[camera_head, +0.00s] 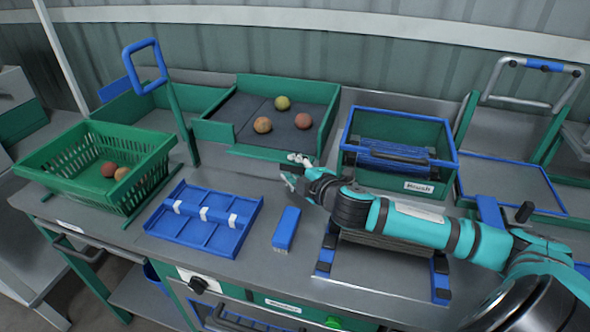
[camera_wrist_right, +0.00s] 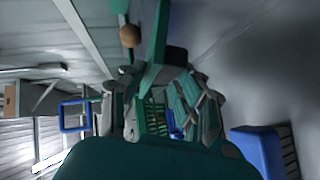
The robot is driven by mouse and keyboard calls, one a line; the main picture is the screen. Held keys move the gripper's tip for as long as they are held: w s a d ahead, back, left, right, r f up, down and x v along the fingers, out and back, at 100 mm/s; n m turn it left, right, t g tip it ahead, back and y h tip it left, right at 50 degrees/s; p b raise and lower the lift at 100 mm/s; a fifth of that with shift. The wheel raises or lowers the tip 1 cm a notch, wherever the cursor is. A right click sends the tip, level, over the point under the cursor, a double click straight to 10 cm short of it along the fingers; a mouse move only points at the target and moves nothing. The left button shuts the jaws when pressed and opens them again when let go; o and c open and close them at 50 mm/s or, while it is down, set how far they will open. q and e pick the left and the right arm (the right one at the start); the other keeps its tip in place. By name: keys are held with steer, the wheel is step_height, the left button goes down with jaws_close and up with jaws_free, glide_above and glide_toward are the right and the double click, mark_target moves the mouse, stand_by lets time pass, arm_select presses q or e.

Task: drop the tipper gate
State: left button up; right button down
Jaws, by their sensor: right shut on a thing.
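The tipper (camera_head: 336,98) is a green-walled tray with a dark floor, at the back centre of the bench. Its gate (camera_head: 262,158) shows as a low green strip along the front edge, and a green bar in the right wrist view (camera_wrist_right: 160,28) appears to be the same part. My right gripper (camera_head: 288,176) reaches in from the right to the right end of this strip. It is shut on the gate there, though the fingers mostly hide the contact. In the right wrist view the gripper (camera_wrist_right: 165,112) is seen from behind. My left gripper is not in view.
A green basket (camera_head: 60,165) with tomatoes stands left. A blue divided tray (camera_head: 205,232) and a blue brush (camera_head: 286,228) lie in front. A blue-rimmed green bin (camera_head: 430,170) stands close behind my right arm.

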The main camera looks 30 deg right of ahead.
steer(key=shift+f, duration=0.1)
steer(key=c, duration=1.2)
jaws_free()
steer(key=shift+o, duration=0.2)
steer(key=v, duration=1.2)
steer(key=shift+w+d, duration=0.1)
steer(key=shift+d, duration=0.05)
